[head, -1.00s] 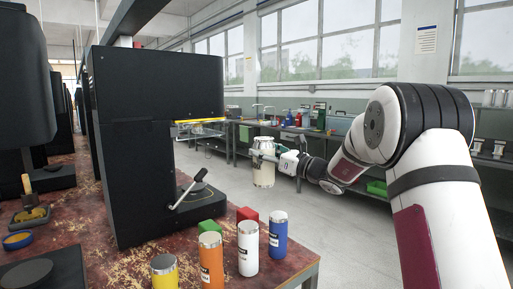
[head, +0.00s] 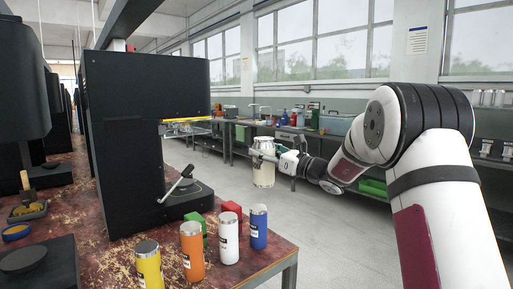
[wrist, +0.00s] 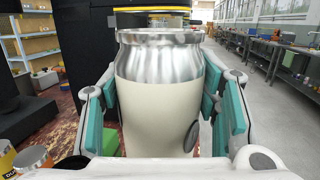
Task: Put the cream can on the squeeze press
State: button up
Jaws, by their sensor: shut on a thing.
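The cream can (head: 264,165) has a cream body and a bare silver shoulder and rim. In the wrist view the cream can (wrist: 158,105) fills the middle, upright, between the teal pads of my gripper (wrist: 160,112). My gripper (head: 283,158) is shut on it and holds it over the aisle, right of the table and clear of it. A tall black machine (head: 135,140) with a lever (head: 178,186) and a low round plate (head: 188,190) stands on the table at left; it looks like the squeeze press. The plate looks empty. The can is apart from it.
Yellow (head: 149,266), orange (head: 192,252), white (head: 228,238) and blue (head: 258,227) cylinders stand along the near table edge. Red (head: 231,211) and green (head: 198,224) blocks sit behind them. The worn red table (head: 105,230) ends at right; the grey floor beyond is open.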

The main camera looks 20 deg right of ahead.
dwell(0.5)
jog(key=s+a+f+n+g+y, duration=0.2)
jog(key=s+a+f, duration=0.1)
jog(key=s+f, duration=1)
jog(key=s+a+f+n+g+y, duration=0.2)
jog(key=s+a+f+y, duration=0.1)
jog(key=s+f, duration=1)
jog(key=s, duration=0.4)
jog(key=shift+s+f+g, duration=0.15)
jog(key=shift+f+g, duration=0.15)
jog(key=shift+g, duration=0.1)
